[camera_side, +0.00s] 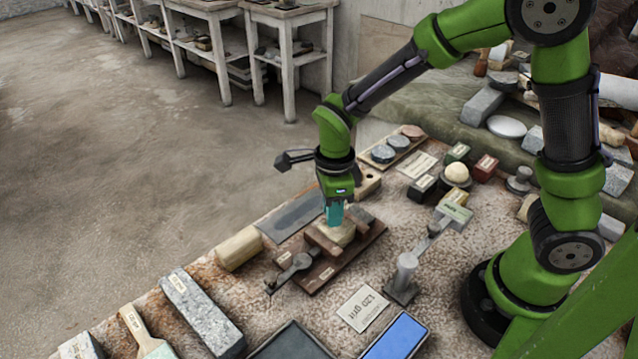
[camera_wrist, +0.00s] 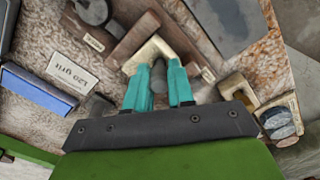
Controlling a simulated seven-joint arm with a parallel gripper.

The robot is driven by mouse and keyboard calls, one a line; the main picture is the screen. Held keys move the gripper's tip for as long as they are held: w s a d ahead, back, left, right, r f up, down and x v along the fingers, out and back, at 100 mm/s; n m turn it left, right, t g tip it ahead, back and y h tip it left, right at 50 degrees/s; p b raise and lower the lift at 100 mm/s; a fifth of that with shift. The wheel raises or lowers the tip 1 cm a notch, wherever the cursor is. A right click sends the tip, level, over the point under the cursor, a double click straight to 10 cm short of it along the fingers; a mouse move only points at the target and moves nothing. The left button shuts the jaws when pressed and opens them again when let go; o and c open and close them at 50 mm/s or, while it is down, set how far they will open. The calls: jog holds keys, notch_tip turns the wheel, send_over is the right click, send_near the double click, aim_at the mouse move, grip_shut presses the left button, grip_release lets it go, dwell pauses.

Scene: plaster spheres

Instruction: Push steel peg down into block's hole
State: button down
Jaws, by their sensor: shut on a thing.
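My gripper (camera_side: 333,216) points down over the pale block (camera_side: 345,236) on the brown wooden board (camera_side: 318,281). In the wrist view the teal fingers (camera_wrist: 158,68) are closed around the grey steel peg (camera_wrist: 158,80), with part of the peg showing between them. The pale block also shows in the wrist view (camera_wrist: 144,52), just beyond the fingertips, between brown wooden strips. The peg is hidden by the fingers in the side view. The block's hole and the peg's lower end are hidden, so I cannot tell how deep the peg sits.
A toggle clamp (camera_side: 296,264) sits at the board's near left edge. A grey metal post (camera_side: 405,272) stands to its right. A "120 grit" card (camera_side: 362,307) and a blue stone (camera_side: 396,338) lie in front. A grey plate (camera_side: 288,219) lies behind left.

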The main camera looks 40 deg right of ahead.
jog(key=shift+f, duration=0.3)
jog(key=c, duration=0.9)
grip_release()
jog(key=shift+r, duration=2.05)
jog(key=shift+r, duration=0.15)
jog(key=s+d+r+n+t+y, duration=0.1)
jog(key=s+d+r+n+t, duration=0.2)
jog(key=n, duration=0.7)
jog(key=s+d+r+n+t+y, duration=0.1)
jog(key=s+d+r+n+t, duration=0.2)
jog(key=s+r+n, duration=0.4)
notch_tip(320, 180, up, 5)
jog(key=n+t, duration=0.1)
jog(key=n, duration=0.2)
jog(key=shift+s+d, duration=0.3)
jog(key=shift+s, duration=0.1)
